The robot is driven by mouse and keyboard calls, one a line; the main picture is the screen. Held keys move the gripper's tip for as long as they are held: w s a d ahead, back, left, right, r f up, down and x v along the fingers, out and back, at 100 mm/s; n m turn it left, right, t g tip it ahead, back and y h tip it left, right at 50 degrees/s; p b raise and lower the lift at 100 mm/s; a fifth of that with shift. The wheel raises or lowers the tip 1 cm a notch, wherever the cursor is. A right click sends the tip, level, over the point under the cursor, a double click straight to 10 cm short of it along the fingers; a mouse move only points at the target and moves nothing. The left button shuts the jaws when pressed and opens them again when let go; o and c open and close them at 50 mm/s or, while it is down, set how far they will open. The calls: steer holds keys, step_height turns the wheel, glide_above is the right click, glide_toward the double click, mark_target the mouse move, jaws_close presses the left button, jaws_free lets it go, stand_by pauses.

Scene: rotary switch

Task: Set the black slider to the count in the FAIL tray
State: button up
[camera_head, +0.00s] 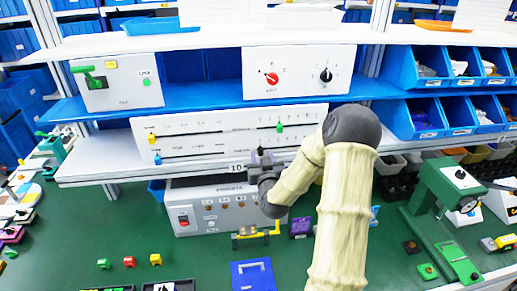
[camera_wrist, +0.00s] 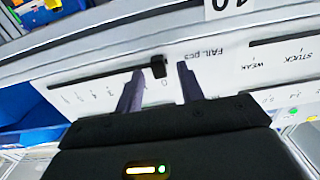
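The black slider knob (camera_wrist: 158,66) shows in the wrist view at the right end of its dark slot, close to a "0" mark and the "FAIL pcs" label. My gripper (camera_wrist: 161,72) is open, with one finger on each side of the knob and visible gaps to it. In the head view my gripper (camera_head: 263,158) is at the lower right part of the white slider panel (camera_head: 215,128) and hides the black knob. Trays (camera_head: 168,287) are cut off at the bottom edge; I cannot tell which is the FAIL tray or count its contents.
The panel also carries a yellow slider (camera_head: 151,138), a green slider (camera_head: 280,127) and a blue slider (camera_head: 157,159). A control box (camera_head: 215,208) stands below the shelf. A blue tray (camera_head: 252,275) and small coloured pieces (camera_head: 129,262) are on the green bench. A green press (camera_head: 440,200) stands right.

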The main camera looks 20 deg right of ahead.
steer(key=shift+w+d, duration=0.15)
steer(key=shift+w, duration=0.45)
steer(key=shift+s, duration=0.15)
steer(key=shift+c, duration=0.2)
jaws_close()
steer(key=shift+d, duration=0.1)
